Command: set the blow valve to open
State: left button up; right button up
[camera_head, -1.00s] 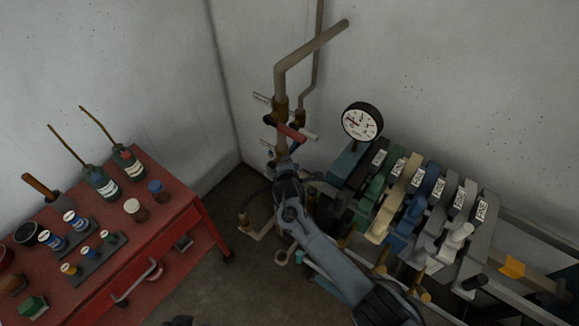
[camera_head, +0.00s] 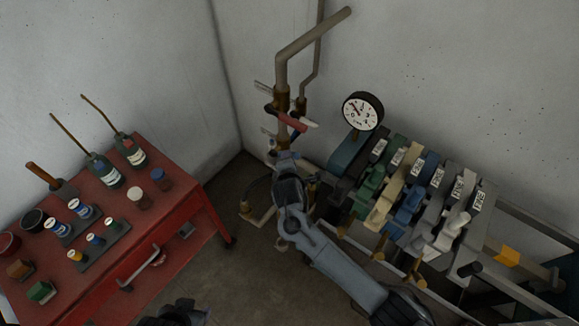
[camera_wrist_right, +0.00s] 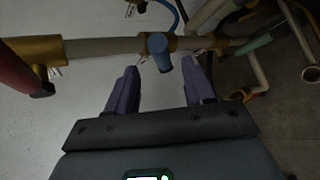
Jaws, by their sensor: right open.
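A brass and grey pipe assembly with valves stands at the wall. It carries a red handle (camera_head: 290,122) and a white handle (camera_head: 308,122). In the right wrist view the red handle (camera_wrist_right: 18,78) is at left, a blue knob (camera_wrist_right: 158,52) sits on the pipe in the middle, and a green handle (camera_wrist_right: 255,43) is at right. I cannot tell which is the blow valve; the tags are unreadable. My right gripper (camera_wrist_right: 159,68) is open and empty, its purple fingers either side of the blue knob's lower end. Contact is not clear. A dark part (camera_head: 180,314) at the bottom edge may be my left gripper.
A red cart (camera_head: 190,214) with bottles and jars stands at left. A round gauge (camera_head: 362,111) and a row of coloured tagged levers (camera_head: 408,200) stand right of my right arm. The floor (camera_head: 215,275) between cart and pipes is clear.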

jog(key=shift+v, duration=1.85)
